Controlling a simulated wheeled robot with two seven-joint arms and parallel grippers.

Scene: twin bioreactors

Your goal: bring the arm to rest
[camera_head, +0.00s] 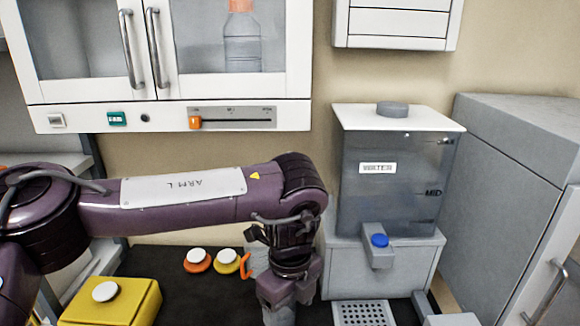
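My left arm (185,190), purple with a white plate marked "ARM L", reaches in from the left and bends down at the wrist. My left gripper (290,303) points down over the dark worktop, just left of the water dispenser's base. Its lower end is near the picture's bottom edge, and I cannot tell whether the fingers are open or shut or hold anything. My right gripper is not in view.
A water dispenser (388,185) with a blue-buttoned tap stands right of my gripper, a drip grate (363,314) below. Orange and yellow round items (198,261) and a yellow box (115,302) lie left. A cabinet (160,110) hangs above; a grey cabinet (510,190) stands right.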

